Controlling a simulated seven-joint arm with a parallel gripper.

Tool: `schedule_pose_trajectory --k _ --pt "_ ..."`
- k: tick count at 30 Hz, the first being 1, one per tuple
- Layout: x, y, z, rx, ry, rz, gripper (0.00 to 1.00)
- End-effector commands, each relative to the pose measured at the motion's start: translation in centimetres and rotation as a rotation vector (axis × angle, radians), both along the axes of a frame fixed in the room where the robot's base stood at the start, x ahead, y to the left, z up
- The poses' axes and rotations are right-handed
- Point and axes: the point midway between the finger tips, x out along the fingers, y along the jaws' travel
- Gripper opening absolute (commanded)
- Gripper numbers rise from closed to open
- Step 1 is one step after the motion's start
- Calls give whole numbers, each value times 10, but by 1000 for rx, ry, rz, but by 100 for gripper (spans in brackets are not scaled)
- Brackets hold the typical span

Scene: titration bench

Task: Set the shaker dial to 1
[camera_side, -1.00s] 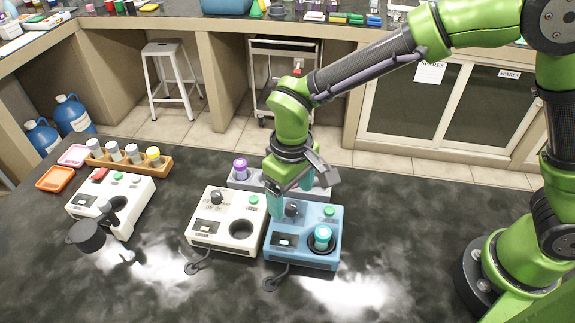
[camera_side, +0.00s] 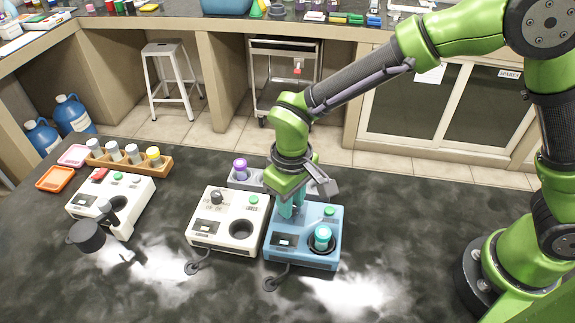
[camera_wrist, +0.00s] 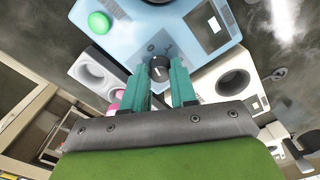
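The blue shaker box (camera_side: 305,252) stands on the dark bench with a teal-capped vial (camera_side: 322,237) in its round well. Its black dial (camera_wrist: 158,68) has a white pointer mark and shows between my fingertips in the wrist view. In the side view the fingers hide the dial. My gripper (camera_side: 289,211) points down at the dial, with one teal finger on either side of it. The fingers (camera_wrist: 161,70) are apart; whether they touch the dial is unclear.
A white box (camera_side: 210,240) with its own dial and an empty well stands close on the left. A grey rack (camera_side: 248,183) with a purple-capped vial (camera_side: 240,166) stands behind. Another white device (camera_side: 130,190) and a wooden vial rack (camera_side: 130,163) are further left. The bench front is clear.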

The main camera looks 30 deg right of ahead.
Motion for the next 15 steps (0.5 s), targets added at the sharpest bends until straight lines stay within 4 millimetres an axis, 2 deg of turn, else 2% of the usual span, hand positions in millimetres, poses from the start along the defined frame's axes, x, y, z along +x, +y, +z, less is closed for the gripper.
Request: schedule_pose_trajectory --k 2,7,15 --pt "0 0 0 0 0 0 10" --pt "0 0 0 0 -1 -57 10" --pt "0 1 0 0 -1 -520 10"
